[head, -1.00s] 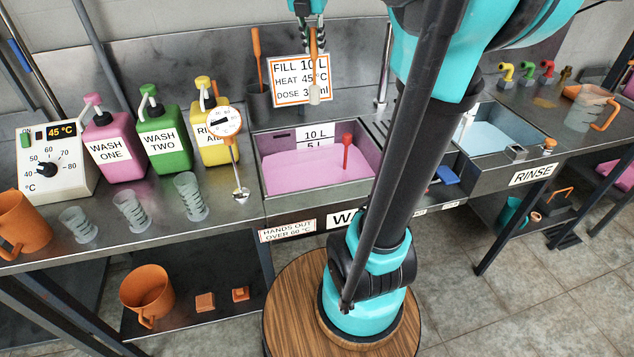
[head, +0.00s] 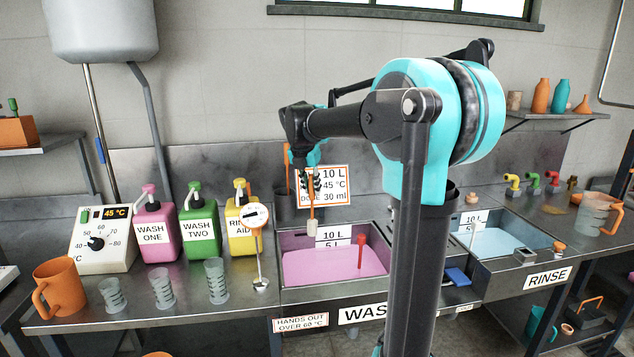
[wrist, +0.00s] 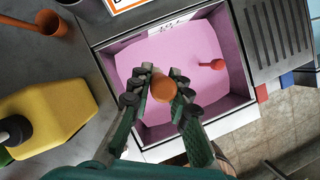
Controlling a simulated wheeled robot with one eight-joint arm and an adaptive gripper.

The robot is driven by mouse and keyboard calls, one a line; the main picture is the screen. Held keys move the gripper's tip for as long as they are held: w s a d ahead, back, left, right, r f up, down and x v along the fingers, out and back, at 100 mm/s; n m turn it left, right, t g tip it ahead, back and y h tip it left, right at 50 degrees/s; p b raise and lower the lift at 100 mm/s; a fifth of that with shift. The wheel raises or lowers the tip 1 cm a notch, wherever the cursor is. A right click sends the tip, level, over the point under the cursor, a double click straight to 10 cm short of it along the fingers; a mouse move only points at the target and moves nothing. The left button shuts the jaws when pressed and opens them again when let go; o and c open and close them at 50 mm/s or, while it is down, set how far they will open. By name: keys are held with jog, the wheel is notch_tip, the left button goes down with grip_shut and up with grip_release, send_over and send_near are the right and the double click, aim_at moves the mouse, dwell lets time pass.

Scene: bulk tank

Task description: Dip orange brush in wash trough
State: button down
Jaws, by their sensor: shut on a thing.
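My gripper (head: 312,186) is shut on an orange brush, whose pale bristle end (head: 311,228) hangs straight down below the fingers. In the wrist view its round orange handle end (wrist: 164,88) sits between the fingertips, over the pink liquid. The wash trough (head: 340,294) is a steel basin holding pink liquid (head: 325,264), with level marks on its back wall. In the head view the bristles overlap the trough's back rim and appear above the liquid. A red tool (head: 361,248) stands in the liquid at the right.
Another orange handle (head: 287,160) stands in a dark holder (head: 284,205) behind the trough. A round dial thermometer (head: 256,216) and the yellow bottle (head: 240,228) stand left of the trough. A rinse basin (head: 490,270) lies to the right, with a blue block (head: 457,276) between.

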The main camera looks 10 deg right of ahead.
aim_at(312, 236)
jog(key=shift+f, duration=9.25)
jog(key=shift+r, duration=9.3)
